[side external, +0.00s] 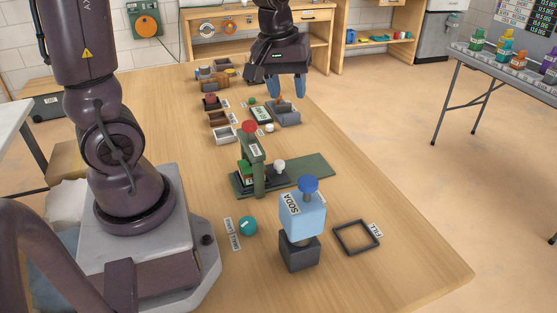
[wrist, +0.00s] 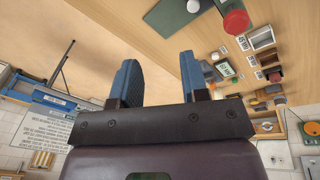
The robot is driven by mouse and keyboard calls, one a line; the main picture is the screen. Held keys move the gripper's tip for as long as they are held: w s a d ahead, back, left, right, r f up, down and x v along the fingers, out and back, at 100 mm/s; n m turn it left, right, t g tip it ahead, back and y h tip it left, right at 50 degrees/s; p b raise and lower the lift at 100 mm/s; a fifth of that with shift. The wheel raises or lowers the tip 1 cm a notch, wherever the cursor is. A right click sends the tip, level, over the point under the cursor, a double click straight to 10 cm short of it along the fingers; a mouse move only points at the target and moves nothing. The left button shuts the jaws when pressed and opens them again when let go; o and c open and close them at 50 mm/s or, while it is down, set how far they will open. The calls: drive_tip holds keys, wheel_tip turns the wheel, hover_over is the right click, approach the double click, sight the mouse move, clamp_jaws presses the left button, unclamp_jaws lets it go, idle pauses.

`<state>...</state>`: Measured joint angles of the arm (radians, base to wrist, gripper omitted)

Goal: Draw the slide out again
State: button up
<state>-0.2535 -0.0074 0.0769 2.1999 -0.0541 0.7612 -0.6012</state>
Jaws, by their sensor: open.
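A green press stand (side external: 257,176) with a red knob (side external: 249,127) on top stands mid-table on a flat green base (side external: 312,168). A dark slide (side external: 270,178) with a white ball knob (side external: 279,164) lies on this base, partly under the stand. A small green and red item sits behind the post, partly hidden. The red knob (wrist: 236,22) and white knob (wrist: 193,5) also show at the top of the wrist view. My gripper (side external: 286,88) is open and empty at the far part of the table, well apart from the slide; its blue fingers (wrist: 157,78) are spread.
A grey block holder (side external: 285,117) stands below my gripper. Several small trays and labels line the table left of it. A light-blue SODA dispenser (side external: 302,215), a teal ball (side external: 248,226) and a FILL frame (side external: 356,237) are nearer. The table right of the green base is clear.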

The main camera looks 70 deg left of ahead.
sight(279, 162)
drive_tip(key=w+a+f+n+g, duration=0.2)
drive_tip(key=a+f+n, duration=0.55)
drive_tip(key=f, duration=0.35)
drive_tip(key=shift+m, duration=0.25)
drive_tip(key=f, duration=1.3)
drive_tip(key=shift+s+a, duration=0.25)
drive_tip(key=shift+a, duration=0.15)
